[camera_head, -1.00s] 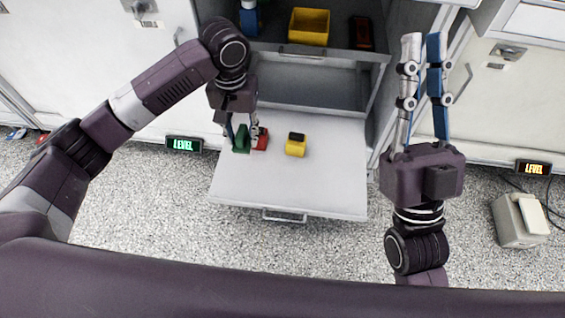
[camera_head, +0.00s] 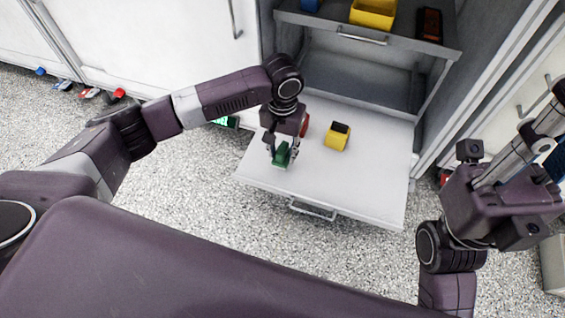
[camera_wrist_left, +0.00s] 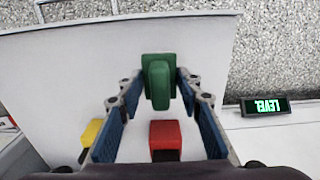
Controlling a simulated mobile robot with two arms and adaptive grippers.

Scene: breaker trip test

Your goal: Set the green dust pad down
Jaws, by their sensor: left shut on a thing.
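The green dust pad (camera_head: 281,155) is between the fingers of my left gripper (camera_head: 281,150), over the front left part of the pulled-out white drawer surface (camera_head: 370,185). My left gripper is shut on it. In the left wrist view the green pad (camera_wrist_left: 158,80) shows as a wide plate with a raised grip between the fingertips. I cannot tell whether it touches the surface. My right gripper (camera_head: 545,140) is at the right edge, its fingers apart and empty, its tips partly cut off.
A red block (camera_head: 304,125) stands behind the green pad, partly hidden by my left gripper. A yellow block (camera_head: 337,137) with a black top is to its right. A yellow bin (camera_head: 373,13) sits on the shelf above. The front right of the drawer surface is clear.

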